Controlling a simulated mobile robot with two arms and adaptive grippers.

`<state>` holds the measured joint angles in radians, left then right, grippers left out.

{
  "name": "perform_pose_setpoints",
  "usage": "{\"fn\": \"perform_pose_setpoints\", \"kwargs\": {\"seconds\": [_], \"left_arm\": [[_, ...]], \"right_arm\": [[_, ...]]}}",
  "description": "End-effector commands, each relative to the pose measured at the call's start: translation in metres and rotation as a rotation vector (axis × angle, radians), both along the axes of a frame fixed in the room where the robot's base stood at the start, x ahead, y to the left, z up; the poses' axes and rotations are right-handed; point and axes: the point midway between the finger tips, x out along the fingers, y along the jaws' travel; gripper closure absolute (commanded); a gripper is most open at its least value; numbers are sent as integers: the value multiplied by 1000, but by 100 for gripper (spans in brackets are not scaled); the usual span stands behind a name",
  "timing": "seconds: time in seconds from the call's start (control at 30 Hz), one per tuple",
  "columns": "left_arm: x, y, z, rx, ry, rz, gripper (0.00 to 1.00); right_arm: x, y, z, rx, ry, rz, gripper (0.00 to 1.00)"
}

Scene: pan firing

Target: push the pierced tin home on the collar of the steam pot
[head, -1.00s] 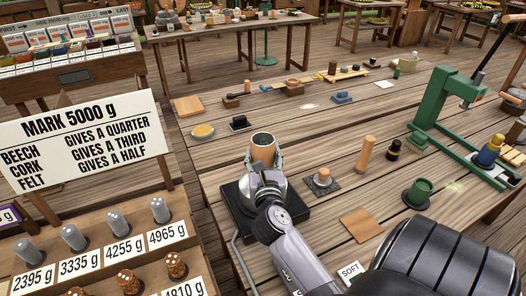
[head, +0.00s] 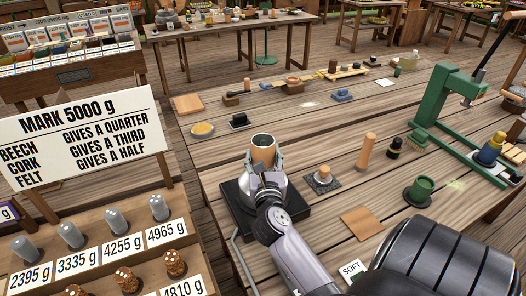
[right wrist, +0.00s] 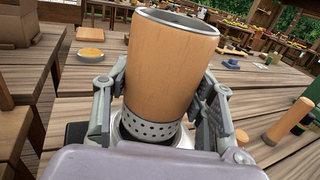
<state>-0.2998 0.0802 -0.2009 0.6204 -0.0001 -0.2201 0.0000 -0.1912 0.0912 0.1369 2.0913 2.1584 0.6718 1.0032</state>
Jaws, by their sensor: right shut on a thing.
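The pierced tin (head: 263,150) is a tan cylinder with a grey rim and dark open mouth. In the right wrist view the tin (right wrist: 170,65) shows a grey band full of holes at its foot. It stands over the silver steam pot (head: 273,188), whose shoulder (right wrist: 186,138) shows around the band. The band meets the collar; how far down it sits is hidden. My right gripper (head: 264,165) is shut on the tin, with a finger on each side in the right wrist view (right wrist: 165,88). My left gripper is not in view.
The pot stands on a dark square plate (head: 236,207). A sign (head: 80,135) and weights stand left.

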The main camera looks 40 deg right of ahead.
Motion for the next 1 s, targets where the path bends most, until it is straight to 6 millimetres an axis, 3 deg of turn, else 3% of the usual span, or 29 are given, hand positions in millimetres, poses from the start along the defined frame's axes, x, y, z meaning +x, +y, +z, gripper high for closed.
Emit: {"fn": "perform_pose_setpoints", "kwargs": {"seconds": [0.87,0.9,1.0], "left_arm": [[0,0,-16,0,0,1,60],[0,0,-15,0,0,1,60],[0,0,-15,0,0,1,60]], "right_arm": [[0,0,-23,-1,0,0,83],[0,0,-21,-2,-1,0,46],[0,0,-21,-1,0,0,40]]}}
